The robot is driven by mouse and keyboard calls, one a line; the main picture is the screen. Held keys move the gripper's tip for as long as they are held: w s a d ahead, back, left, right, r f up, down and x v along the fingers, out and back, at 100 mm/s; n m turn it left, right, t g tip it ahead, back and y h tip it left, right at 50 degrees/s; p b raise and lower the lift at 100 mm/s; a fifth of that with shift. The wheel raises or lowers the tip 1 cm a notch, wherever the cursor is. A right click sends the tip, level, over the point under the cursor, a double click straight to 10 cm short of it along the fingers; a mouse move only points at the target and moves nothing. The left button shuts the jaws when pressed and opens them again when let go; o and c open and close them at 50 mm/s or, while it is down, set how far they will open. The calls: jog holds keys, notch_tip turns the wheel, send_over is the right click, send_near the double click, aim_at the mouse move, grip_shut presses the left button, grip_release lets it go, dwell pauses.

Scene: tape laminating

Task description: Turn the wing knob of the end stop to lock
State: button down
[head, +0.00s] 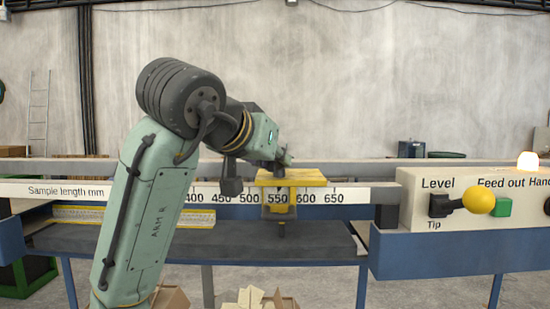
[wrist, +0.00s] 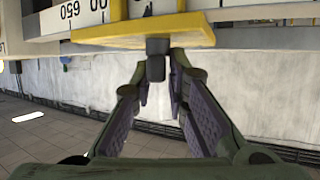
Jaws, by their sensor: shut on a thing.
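The yellow end stop (head: 290,178) sits on the sample length rail at about the 550 mark. In the wrist view its yellow plate (wrist: 140,34) spans the upper middle. The dark wing knob (wrist: 156,66) juts from the plate between my fingertips. My gripper (wrist: 158,78) is shut on the wing knob, with a finger on each side. In the head view my gripper (head: 284,158) is at the end stop's plate, small and partly hidden by my wrist. The knob is not clear there, so its turn angle cannot be read.
The rail (head: 350,195) with its number scale runs left and right of the end stop. At right is a control panel (head: 410,182) with a yellow ball lever (head: 478,200) and a green button (head: 504,207). A dark table (head: 320,245) lies below; open boxes (head: 262,299) stand on the floor.

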jog(key=m+g+h, duration=0.3)
jog(key=m+h, duration=0.1)
jog(key=m+g+h, duration=0.2)
jog(key=shift+w+a+m+g, duration=0.25)
jog(key=shift+m+g, duration=0.05)
jog(key=shift+m, duration=0.1)
jog(key=m+g, duration=0.2)
jog(key=m+g+h, duration=0.1)
jog(key=m+g, duration=0.2)
jog(key=g, duration=0.1)
jog(key=shift+w+a+m+g+h, duration=0.15)
jog(key=shift+w+m+g+h, duration=0.15)
jog(key=shift+m, duration=0.1)
jog(key=shift+f+m, duration=0.1)
jog(key=shift+m, duration=0.2)
jog(key=c, duration=1.6)
grip_release()
jog(key=shift+c, duration=0.2)
